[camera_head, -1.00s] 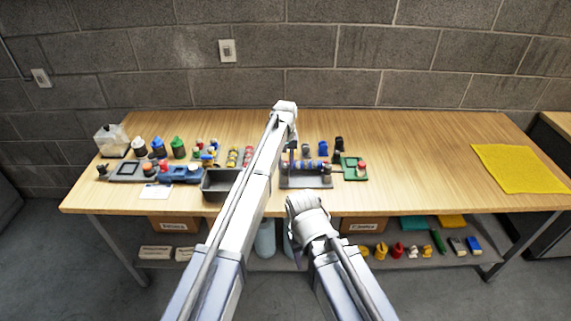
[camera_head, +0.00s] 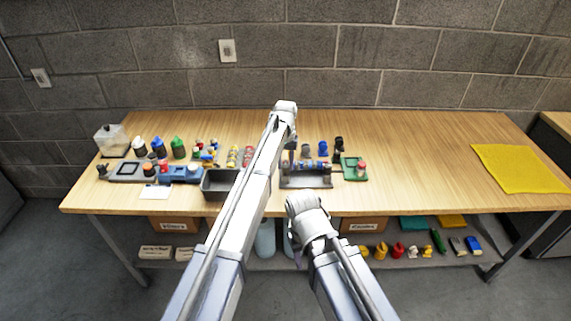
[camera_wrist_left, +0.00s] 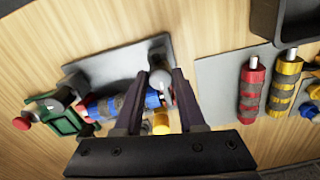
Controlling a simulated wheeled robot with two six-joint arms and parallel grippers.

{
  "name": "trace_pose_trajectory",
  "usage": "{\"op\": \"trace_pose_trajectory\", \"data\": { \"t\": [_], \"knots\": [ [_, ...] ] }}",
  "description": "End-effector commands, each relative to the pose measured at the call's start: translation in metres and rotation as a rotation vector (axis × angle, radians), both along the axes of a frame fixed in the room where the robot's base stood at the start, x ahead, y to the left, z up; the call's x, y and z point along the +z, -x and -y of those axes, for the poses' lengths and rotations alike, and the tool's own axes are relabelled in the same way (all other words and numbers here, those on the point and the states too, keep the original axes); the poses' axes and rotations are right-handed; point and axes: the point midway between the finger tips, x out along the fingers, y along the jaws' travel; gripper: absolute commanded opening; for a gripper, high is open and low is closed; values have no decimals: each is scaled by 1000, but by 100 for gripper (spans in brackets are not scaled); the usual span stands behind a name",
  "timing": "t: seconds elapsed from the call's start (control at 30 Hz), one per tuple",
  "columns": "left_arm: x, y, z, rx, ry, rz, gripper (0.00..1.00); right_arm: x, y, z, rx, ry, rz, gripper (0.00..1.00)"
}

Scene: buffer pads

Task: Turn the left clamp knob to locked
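The clamp fixture is a grey plate (camera_head: 318,182) on the table, right of my left arm; its bare plate also shows in the left wrist view (camera_wrist_left: 105,68). A blue, red and dark banded cylinder (camera_wrist_left: 103,106) lies across it. The left clamp knob (camera_wrist_left: 160,78), grey and rounded, stands at the cylinder's end. My left gripper (camera_wrist_left: 161,73) is open, with one dark finger on each side of this knob; contact is unclear. Its fingers partly hide the cylinder's end and the parts below. My right gripper (camera_head: 298,258) hangs low before the table edge, its fingers too small to read.
A dark bin (camera_head: 217,186) stands just left of my left arm. A green fixture (camera_head: 354,169) sits close right of the clamp fixture. Banded red and yellow cylinders (camera_wrist_left: 252,92) (camera_wrist_left: 283,82) lie on another grey plate. The table's right half is clear up to a yellow cloth (camera_head: 522,168).

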Motion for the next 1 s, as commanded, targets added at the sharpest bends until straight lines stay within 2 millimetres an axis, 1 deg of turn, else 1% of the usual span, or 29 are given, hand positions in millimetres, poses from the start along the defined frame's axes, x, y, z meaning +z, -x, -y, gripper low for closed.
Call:
{"op": "trace_pose_trajectory", "data": {
  "t": [0.03, 0.2, 0.23, 0.5, 0.67, 0.87, 1.0],
  "knots": [
    [0, 0, 0, 0, 0, 0, 46, 0, 0, 0, 0, 0, 0, 50],
    [0, 0, 0, 1, 0, 1, 65, 0, 0, 0, 0, 0, 0, 50],
    [0, 0, 0, 1, 0, 1, 67, 0, 0, 0, 0, 0, 0, 50],
    [1, 0, 0, 1, 0, 1, 67, 1, 0, 0, 0, 0, 0, 50],
    [8, 0, 0, 1, 0, 1, 67, 8, 0, 0, 0, 0, 0, 50],
    [28, 0, 0, 1, 0, 1, 67, 28, 0, 0, 0, 0, 0, 50],
    [48, 0, 0, 1, 0, 1, 67, 48, 0, 0, 0, 0, 0, 50]
  ]
}}
